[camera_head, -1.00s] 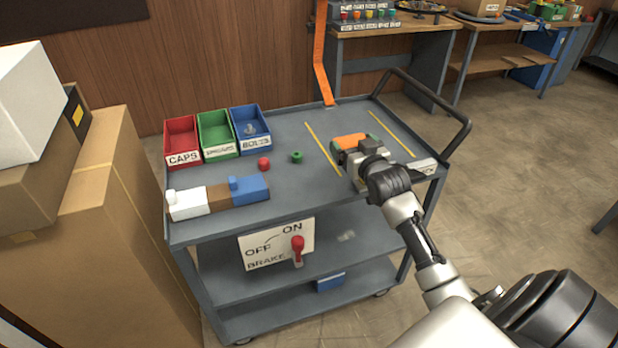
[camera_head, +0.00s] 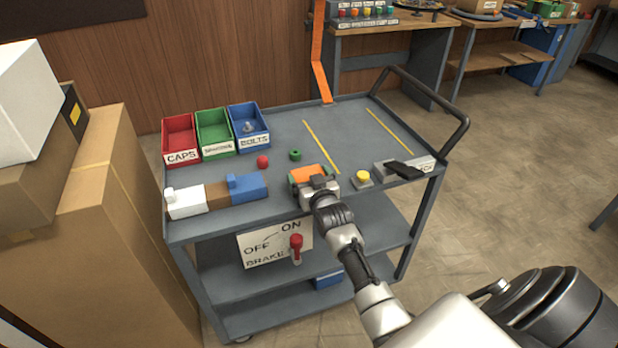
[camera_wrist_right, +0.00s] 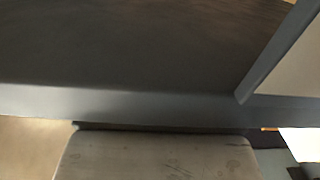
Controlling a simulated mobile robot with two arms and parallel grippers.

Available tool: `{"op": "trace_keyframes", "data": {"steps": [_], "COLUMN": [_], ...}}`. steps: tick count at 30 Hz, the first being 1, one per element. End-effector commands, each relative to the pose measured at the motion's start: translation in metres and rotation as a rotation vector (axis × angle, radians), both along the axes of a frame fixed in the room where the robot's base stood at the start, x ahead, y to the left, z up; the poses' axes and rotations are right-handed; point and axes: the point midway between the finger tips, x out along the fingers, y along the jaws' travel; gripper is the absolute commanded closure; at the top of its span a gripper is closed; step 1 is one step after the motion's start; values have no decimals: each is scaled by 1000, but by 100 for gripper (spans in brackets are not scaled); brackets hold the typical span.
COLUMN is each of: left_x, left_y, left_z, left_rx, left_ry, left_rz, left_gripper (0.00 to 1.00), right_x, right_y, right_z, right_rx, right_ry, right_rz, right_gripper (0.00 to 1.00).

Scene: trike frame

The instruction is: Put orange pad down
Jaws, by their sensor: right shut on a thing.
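The orange pad (camera_head: 307,173) is in the jaws of my right gripper (camera_head: 314,181), near the front edge of the grey cart's top (camera_head: 375,150). My right gripper is shut on the pad and hides part of it. The pad is left of the near end of the left yellow line (camera_head: 322,147). I cannot tell whether the pad touches the cart top. The right wrist view shows a dark surface and a grey edge, not the pad. My left gripper is not in view.
The area between the yellow lines is mostly clear. Red, green and blue bins stand behind left.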

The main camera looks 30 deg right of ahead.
Motion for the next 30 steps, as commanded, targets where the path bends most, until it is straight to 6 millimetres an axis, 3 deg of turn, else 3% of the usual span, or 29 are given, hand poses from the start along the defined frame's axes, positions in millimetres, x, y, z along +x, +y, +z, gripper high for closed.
{"op": "trace_keyframes", "data": {"steps": [8,9,11,20,26,30], "left_x": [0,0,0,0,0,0], "left_y": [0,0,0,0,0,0], "left_z": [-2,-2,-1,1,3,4], "left_rx": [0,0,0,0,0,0], "left_ry": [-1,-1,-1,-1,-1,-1], "left_rz": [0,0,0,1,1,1], "left_gripper": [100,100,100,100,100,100], "right_x": [0,0,0,-2,-31,-61], "right_y": [0,0,0,0,7,14], "right_z": [-3,-3,-2,1,2,4], "right_rx": [0,0,0,0,-1,0], "right_ry": [0,0,0,1,2,2], "right_rz": [0,0,0,0,0,0], "right_gripper": [35,7,0,0,0,0]}}
